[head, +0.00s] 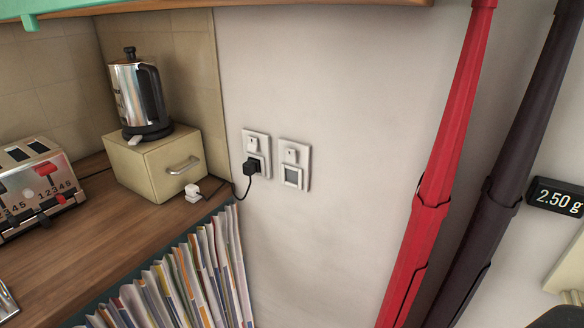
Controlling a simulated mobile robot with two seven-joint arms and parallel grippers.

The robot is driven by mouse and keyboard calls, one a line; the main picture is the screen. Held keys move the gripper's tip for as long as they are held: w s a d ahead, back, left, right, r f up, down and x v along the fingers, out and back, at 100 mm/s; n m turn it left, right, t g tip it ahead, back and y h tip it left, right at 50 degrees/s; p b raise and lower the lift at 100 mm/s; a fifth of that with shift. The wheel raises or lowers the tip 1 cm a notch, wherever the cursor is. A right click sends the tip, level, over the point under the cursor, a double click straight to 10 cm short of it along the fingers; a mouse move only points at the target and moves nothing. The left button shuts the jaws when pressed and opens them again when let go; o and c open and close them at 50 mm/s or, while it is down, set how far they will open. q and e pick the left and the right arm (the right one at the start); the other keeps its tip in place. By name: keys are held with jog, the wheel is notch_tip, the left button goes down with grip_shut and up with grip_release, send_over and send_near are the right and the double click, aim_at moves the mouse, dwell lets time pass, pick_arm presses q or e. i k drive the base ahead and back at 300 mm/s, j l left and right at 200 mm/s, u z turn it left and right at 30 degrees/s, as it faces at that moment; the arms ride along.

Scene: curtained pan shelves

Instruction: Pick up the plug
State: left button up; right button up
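A white plug (193,192) lies on the wooden counter, just in front of the cream drawer box. A dark cord runs from beside it toward the wall. A black plug (251,167) sits in the left wall socket (256,143), and a black cord hangs from it past the counter's edge. I cannot tell whether the two plugs share one cord. Neither of my grippers is in view.
On the wooden counter (75,240) stand a toaster (38,185) and a cream box (150,175) with a kettle (138,95) on it. Striped curtain folds (195,275) hang below. A red furled thing (430,195) and a dark one (500,180) stand right. Bare wall lies between.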

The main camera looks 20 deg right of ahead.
aim_at(191, 190)
jog(key=z, duration=1.65)
jog(key=j+z, duration=0.1)
jog(key=j, duration=1.05)
jog(key=k+l, duration=0.4)
jog(key=i+j, duration=0.35)
